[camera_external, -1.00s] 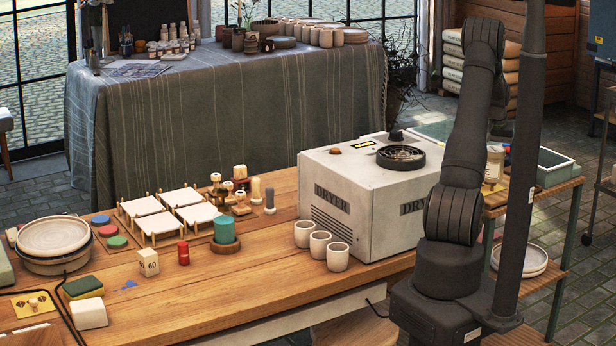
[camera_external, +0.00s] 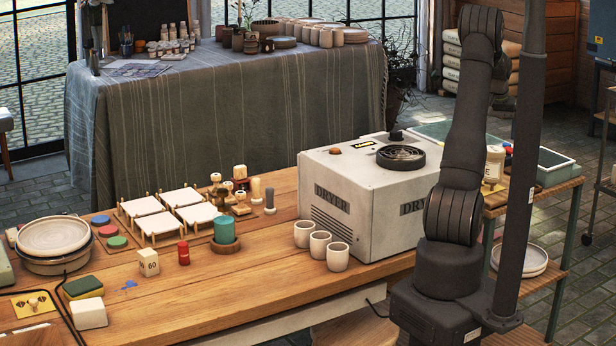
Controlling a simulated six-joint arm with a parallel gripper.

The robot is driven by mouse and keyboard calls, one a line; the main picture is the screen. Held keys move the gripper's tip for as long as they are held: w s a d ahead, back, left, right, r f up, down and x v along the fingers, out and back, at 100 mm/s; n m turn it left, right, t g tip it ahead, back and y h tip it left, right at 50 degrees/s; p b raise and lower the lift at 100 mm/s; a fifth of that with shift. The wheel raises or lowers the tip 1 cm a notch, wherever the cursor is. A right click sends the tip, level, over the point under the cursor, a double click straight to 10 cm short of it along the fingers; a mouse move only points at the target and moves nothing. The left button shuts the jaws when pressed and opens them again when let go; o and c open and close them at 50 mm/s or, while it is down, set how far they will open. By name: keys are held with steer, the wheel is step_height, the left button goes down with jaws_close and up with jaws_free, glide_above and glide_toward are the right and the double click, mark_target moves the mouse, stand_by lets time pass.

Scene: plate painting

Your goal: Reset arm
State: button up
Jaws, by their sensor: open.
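My arm stands at the right, its upper link raised nearly upright beside a dark vertical post. The far part of the arm is mostly hidden behind the upper link and the post, and I cannot make out my gripper's fingers. The arm is clear of the workbench (camera_external: 235,296) and its objects. A grey dryer (camera_external: 340,200) stands on the bench left of the arm. Several pale square tiles (camera_external: 158,224) rest on small wooden stands, and a stack of round plates (camera_external: 53,236) sits at the far left.
Several small cups (camera_external: 337,257) stand before the dryer. A teal cylinder (camera_external: 224,230), a red bottle (camera_external: 183,253), a 60 block (camera_external: 148,262), a sponge (camera_external: 83,287) and stamps share the bench. A wooden shelf (camera_external: 560,190) stands right. The bench's front middle is clear.

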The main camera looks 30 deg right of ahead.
mark_target(494, 149)
steer(key=x, duration=1.2)
steer(key=shift+w+v, duration=0.2)
steer(key=shift+v, duration=1)
steer(key=shift+d+r, duration=0.2)
steer(key=shift+r, duration=0.5)
steer(key=shift+o, duration=0.4)
